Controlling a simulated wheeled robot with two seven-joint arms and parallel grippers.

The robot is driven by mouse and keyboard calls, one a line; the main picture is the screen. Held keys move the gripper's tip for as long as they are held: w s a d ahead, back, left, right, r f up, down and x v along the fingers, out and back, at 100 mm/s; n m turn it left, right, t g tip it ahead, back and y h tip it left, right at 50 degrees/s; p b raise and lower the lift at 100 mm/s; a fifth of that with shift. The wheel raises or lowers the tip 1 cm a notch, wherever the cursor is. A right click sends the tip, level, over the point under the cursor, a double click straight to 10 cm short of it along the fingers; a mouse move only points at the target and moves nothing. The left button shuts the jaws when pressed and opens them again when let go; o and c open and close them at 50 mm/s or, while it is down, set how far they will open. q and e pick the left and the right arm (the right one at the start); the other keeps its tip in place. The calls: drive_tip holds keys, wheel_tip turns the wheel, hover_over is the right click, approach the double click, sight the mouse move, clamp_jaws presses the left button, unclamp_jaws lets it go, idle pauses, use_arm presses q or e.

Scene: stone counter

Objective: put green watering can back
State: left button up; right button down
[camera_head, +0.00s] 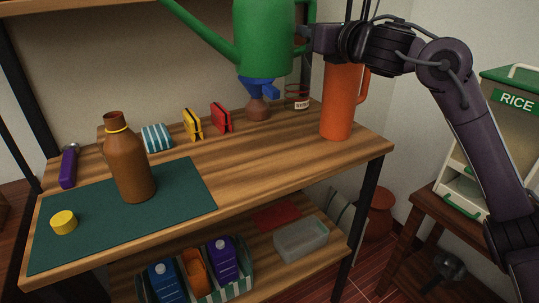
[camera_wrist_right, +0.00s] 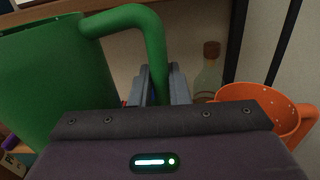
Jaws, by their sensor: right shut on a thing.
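The green watering can (camera_head: 264,40) is held up above the back of the wooden bench, its long spout pointing to the upper left. My right gripper (camera_head: 312,40) is shut on its handle at the right side. In the right wrist view the can's body (camera_wrist_right: 55,85) fills the left, and its curved handle (camera_wrist_right: 150,45) runs down between the fingers of my right gripper (camera_wrist_right: 155,88). The can's top is cut off by the head view's upper edge. My left gripper is not in view.
An orange mug-like pitcher (camera_head: 340,103) stands right below my right gripper. A brown bottle (camera_head: 128,165) and a yellow lid (camera_head: 64,222) stand on a green mat (camera_head: 190,197). The bench's front right is clear.

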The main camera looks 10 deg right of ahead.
wheel_tip(320, 180, down, 20)
drive_tip(key=b, duration=0.5)
drive_tip(key=shift+r, duration=0.2)
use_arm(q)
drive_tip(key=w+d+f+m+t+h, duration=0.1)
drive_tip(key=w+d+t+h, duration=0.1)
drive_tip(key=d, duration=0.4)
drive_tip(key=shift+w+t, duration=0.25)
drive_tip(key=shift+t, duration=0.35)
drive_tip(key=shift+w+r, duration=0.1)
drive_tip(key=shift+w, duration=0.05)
use_arm(e)
drive_tip(key=c, duration=1.4)
unclamp_jaws()
